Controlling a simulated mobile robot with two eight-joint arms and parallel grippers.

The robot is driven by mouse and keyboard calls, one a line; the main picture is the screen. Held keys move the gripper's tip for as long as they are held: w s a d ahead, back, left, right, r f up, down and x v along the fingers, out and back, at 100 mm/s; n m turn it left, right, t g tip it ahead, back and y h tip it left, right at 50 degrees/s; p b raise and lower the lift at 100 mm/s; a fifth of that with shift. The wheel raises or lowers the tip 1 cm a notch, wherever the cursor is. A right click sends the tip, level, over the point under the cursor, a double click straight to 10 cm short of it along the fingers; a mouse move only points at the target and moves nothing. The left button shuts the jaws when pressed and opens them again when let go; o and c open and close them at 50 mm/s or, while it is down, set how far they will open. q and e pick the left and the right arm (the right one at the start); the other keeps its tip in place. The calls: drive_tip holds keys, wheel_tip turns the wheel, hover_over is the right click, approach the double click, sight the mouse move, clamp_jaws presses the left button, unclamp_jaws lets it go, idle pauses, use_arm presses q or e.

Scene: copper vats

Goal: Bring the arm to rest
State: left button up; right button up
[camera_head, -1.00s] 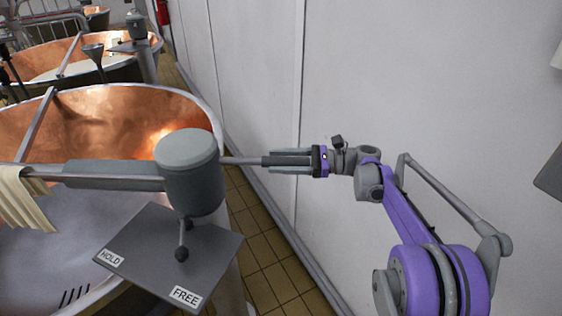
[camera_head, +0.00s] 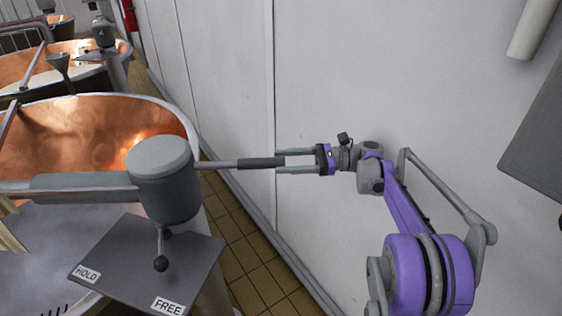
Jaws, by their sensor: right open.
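My right gripper (camera_head: 279,162) is open in the middle of the view. Its two fingers point left and lie either side of the end of a dark handle grip (camera_head: 262,162), with a gap to each finger. The handle runs left on a thin rod into a grey cylindrical housing (camera_head: 160,178) beside the copper vat (camera_head: 90,138). My purple and grey right arm (camera_head: 400,205) reaches in from the lower right. My left gripper is not in view.
Under the housing, a small ball-ended lever (camera_head: 160,263) hangs over a grey plate (camera_head: 130,255) marked HOLD and FREE. More copper vats stand behind at upper left. A white wall (camera_head: 350,70) stands close behind my arm. A grey panel (camera_head: 540,150) is at right. Tiled floor (camera_head: 245,245) shows below the handle.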

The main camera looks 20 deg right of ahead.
drive_tip(key=s+a+f+n+g+h+p, duration=0.2)
drive_tip(key=s+a+f+n+h, duration=0.5)
drive_tip(key=s+a, duration=0.4)
use_arm(q)
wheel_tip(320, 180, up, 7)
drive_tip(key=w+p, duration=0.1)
drive_tip(key=p, duration=0.2)
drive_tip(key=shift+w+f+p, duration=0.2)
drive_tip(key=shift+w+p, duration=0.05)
drive_tip(key=shift+p, duration=0.1)
use_arm(e)
drive_tip(key=s+d+f+n+t+h, duration=0.1)
drive_tip(key=s+f+n+h, duration=0.3)
drive_tip(key=s, duration=0.4)
drive_tip(key=s+d+f+n+h, duration=0.2)
drive_tip(key=s+f+n+h, duration=0.2)
drive_tip(key=s+n+h, duration=0.2)
drive_tip(key=s+n, duration=0.2)
drive_tip(key=s, duration=0.1)
drive_tip(key=shift+s+t, duration=0.2)
drive_tip(key=shift+t, duration=0.2)
